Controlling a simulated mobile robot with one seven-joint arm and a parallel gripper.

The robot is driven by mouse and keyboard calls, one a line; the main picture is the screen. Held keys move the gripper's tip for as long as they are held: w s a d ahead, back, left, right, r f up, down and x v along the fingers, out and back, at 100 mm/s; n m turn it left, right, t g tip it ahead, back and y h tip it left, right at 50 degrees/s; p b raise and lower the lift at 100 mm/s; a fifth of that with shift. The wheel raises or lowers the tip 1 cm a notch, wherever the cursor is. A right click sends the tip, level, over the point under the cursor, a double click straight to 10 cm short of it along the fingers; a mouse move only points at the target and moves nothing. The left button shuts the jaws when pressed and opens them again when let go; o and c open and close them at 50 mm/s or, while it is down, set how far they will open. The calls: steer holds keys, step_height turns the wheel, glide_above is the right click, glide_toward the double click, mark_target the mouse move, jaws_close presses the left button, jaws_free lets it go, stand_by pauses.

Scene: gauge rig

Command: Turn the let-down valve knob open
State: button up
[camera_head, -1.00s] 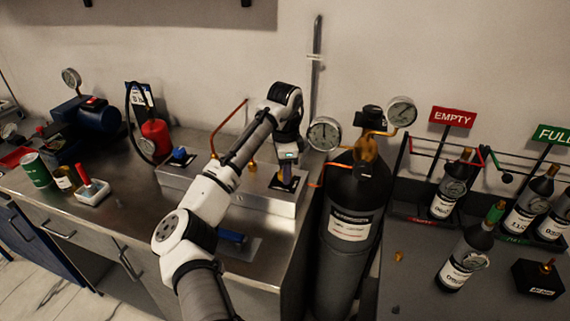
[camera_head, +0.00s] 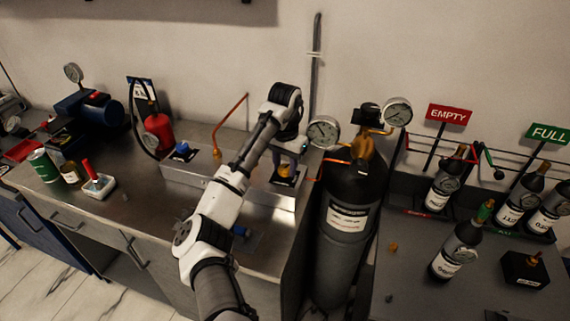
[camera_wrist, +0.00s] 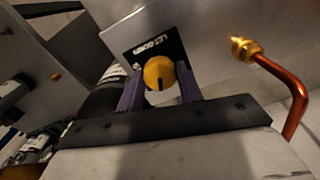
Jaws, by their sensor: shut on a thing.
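The let-down valve knob (camera_wrist: 158,75) is a round orange-yellow knob with a dark slot mark. It sits against a dark label plate (camera_wrist: 143,48) whose lettering seems to read LET-DOWN. My gripper (camera_wrist: 160,88) has its two purple fingers on either side of the knob, shut on it. In the head view my gripper (camera_head: 285,168) reaches down to the knob (camera_head: 284,173) on top of the steel box (camera_head: 260,188) on the bench. The knob's far side is hidden in the wrist view.
A copper pipe with a brass fitting (camera_wrist: 245,48) rises close to the right of the gripper in the wrist view. A blue knob (camera_head: 182,148) is on the box's left end. A black gas cylinder (camera_head: 350,215) with gauges stands right of the bench.

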mark_target(285, 168)
steer(key=shift+n, duration=0.6)
steer(key=o, duration=1)
steer(key=shift+r, duration=0.15)
step_height(285, 168, up, 14)
steer(key=b, duration=0.1)
steer(key=shift+f, duration=0.2)
